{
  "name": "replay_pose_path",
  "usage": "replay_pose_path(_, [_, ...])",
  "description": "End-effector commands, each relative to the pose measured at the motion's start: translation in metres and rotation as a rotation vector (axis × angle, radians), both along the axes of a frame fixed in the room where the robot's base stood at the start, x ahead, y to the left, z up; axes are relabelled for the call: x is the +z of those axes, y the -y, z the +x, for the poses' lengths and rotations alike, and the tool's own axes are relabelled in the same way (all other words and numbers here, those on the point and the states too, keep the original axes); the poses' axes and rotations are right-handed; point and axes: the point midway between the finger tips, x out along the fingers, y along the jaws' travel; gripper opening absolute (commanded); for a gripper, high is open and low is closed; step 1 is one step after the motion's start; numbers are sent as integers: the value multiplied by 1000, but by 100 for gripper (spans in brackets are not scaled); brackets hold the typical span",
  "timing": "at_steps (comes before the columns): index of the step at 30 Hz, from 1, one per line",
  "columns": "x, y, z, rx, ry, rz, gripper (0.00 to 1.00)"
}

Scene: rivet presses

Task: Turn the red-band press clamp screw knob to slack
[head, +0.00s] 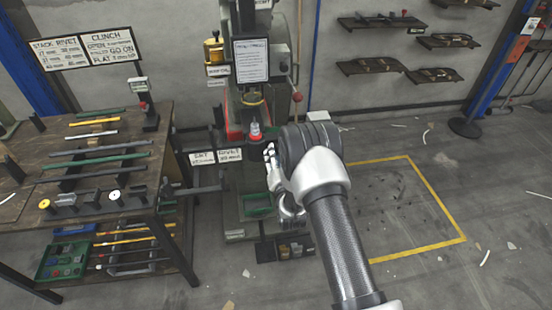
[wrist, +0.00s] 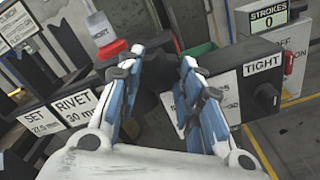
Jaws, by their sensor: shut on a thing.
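The press (head: 252,80) with red parts (head: 233,125) stands in the middle of the head view. My gripper (head: 270,163) is at its front right, below the red part. In the wrist view, my gripper (wrist: 162,62) has its blue-padded fingers closed around a dark, knob-like thing (wrist: 158,76), which I take to be the clamp screw knob. The fingers hide much of it, so its turn angle cannot be read. A white plate reading TIGHT (wrist: 262,66) is just right of the fingers.
A black knob (wrist: 266,98) is beside the TIGHT plate, with a STROKES counter (wrist: 272,17) behind it. SET and RIVET plates (head: 215,156) stand left of my gripper. A workbench (head: 95,160) with rods is farther left.

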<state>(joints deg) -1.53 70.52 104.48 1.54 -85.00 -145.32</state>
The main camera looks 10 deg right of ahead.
Motion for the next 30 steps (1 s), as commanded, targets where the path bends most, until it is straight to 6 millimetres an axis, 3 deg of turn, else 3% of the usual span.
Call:
replay_pose_path(10, [0,0,0,-1,-1,-149,10])
replay_pose_path(27, [0,0,0,-1,-1,-177,10])
replay_pose_path(28, [0,0,0,-1,-1,-177,35])
replay_pose_path(30, [0,0,0,-1,-1,-177,40])
